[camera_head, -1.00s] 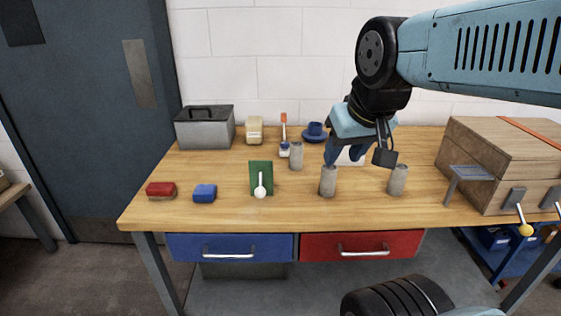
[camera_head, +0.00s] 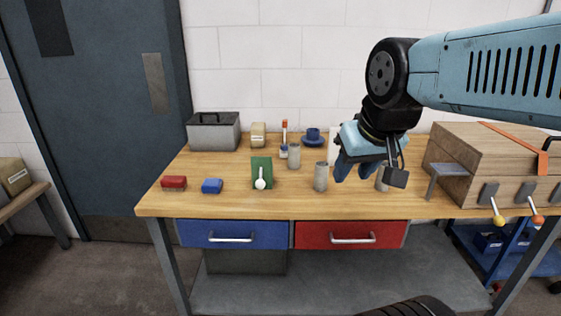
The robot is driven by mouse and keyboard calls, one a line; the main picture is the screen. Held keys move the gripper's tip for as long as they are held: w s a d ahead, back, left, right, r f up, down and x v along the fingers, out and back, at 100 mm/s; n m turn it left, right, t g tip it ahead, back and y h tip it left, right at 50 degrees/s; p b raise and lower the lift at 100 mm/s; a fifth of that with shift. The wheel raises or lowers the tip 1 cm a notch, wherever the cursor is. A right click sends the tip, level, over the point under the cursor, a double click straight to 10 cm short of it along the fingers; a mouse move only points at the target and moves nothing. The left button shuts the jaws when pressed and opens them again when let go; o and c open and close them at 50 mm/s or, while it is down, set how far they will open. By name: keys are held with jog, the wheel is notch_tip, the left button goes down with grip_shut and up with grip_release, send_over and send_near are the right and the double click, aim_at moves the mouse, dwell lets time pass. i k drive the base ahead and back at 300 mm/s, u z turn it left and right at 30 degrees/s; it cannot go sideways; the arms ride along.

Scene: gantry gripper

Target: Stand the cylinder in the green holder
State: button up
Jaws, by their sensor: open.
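Three grey cylinders stand upright on the wooden table: one farther back (camera_head: 294,156), one at front centre (camera_head: 321,177), and one at front right (camera_head: 382,179), partly hidden by my gripper. I cannot tell which one is meant. My gripper (camera_head: 354,176) points down between the two front cylinders, open and with nothing seen between its fingers. Its left finger is just right of the front centre cylinder; whether it touches is unclear.
A red block (camera_head: 173,182) and a blue block (camera_head: 212,186) lie at front left. A grey toolbox (camera_head: 213,132), beige box (camera_head: 258,134), and blue cup (camera_head: 313,135) stand behind. A large wooden box (camera_head: 480,160) fills the right end.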

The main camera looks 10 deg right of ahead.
aim_at(264, 169)
jog(key=z, duration=0.15)
jog(key=i, duration=0.9)
jog(key=u, duration=0.1)
